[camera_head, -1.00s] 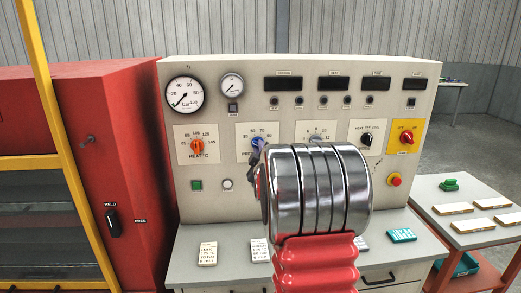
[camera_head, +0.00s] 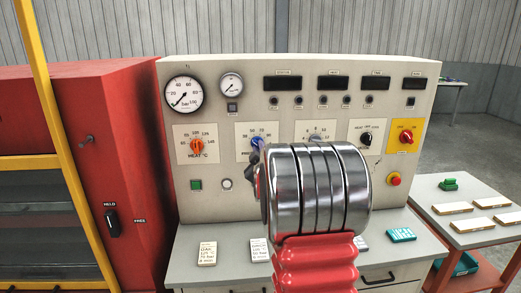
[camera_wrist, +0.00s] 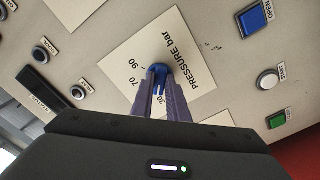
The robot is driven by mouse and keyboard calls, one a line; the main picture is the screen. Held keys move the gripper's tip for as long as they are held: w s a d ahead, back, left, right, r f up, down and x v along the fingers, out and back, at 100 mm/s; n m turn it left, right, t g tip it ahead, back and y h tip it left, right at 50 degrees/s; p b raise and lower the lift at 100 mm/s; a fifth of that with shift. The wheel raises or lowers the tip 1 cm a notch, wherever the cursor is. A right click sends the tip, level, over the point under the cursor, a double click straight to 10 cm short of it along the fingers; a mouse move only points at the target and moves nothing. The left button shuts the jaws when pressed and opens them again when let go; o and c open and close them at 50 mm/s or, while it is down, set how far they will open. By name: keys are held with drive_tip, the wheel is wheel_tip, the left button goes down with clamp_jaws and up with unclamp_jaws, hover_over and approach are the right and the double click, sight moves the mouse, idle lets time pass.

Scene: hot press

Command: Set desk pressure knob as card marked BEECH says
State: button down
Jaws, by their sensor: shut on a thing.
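The blue pressure knob (camera_wrist: 160,70) sits on a white plate lettered PRESSURE bar (camera_wrist: 172,45) on the desk panel. It also shows in the head view (camera_head: 257,141), partly behind my arm. My gripper (camera_wrist: 159,78) is shut on the knob, one finger on each side. The marks 70 and 90 show beside it; the knob's pointer is not clear. A card (camera_head: 207,253) lies at the left of the desk top, seemingly with 125 °C and 70 bar. A second card (camera_head: 260,249) lies beside it. I cannot read which card says BEECH.
The orange heat knob (camera_head: 197,146) is left of the pressure knob. A black selector (camera_head: 366,140), a yellow-plated red switch (camera_head: 405,137) and a red button (camera_head: 394,179) are to the right. A teal object (camera_head: 401,235) lies on the desk. My arm hides the desk's middle.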

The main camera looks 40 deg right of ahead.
drive_tip(key=m, duration=1.3)
drive_tip(key=shift+a, duration=0.15)
drive_tip(key=shift+m, duration=0.3)
drive_tip(key=c, duration=1.7)
unclamp_jaws()
drive_tip(key=shift+s, duration=0.1)
drive_tip(key=v, duration=1.3)
drive_tip(key=shift+s+a, duration=0.2)
drive_tip(key=shift+a, duration=0.05)
